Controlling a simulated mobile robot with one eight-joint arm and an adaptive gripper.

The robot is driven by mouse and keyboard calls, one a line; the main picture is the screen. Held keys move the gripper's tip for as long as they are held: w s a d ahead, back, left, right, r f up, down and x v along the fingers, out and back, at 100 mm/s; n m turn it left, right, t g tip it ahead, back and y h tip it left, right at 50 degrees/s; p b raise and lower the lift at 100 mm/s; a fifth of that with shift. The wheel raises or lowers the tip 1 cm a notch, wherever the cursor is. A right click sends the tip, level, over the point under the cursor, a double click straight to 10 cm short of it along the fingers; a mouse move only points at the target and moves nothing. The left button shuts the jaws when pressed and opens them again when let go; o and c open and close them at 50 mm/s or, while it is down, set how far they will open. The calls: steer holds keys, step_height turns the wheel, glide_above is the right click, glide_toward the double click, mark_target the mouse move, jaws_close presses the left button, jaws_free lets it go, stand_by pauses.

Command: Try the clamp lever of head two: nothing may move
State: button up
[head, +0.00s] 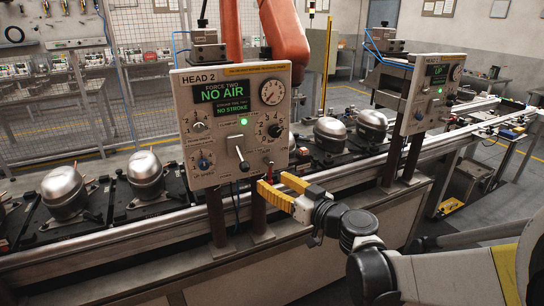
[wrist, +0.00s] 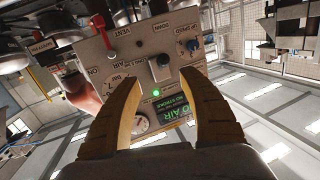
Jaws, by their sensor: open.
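The head two panel (head: 230,120) is a pale board whose screen reads "FORCE TWO NO AIR" and "STROKE TWO NO STROKE"; a green lamp is lit. A lever with a dark knob (head: 245,166) sits at its lower middle, tilted downward; I cannot read its label. In the wrist view the panel appears upside down, and the dark knob (wrist: 163,60) shows just beyond and between my fingertips. My gripper (head: 272,183) has yellow fingers, open and empty, near the panel's lower right edge; it also shows in the wrist view (wrist: 163,80). No contact with the lever is visible.
Silver compressors (head: 64,188) stand on the conveyor behind. A second panel (head: 435,90) stands at the right.

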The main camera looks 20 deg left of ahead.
mark_target(248, 168)
steer(key=shift+y, duration=0.4)
steer(key=b+x, duration=0.1)
steer(key=x, duration=0.5)
steer(key=b+x, duration=0.1)
steer(key=x, duration=0.5)
steer(key=shift+s+a+f+b, duration=0.1)
steer(key=shift+a+f+b, duration=0.05)
steer(key=shift+a+b, duration=0.2)
jaws_close()
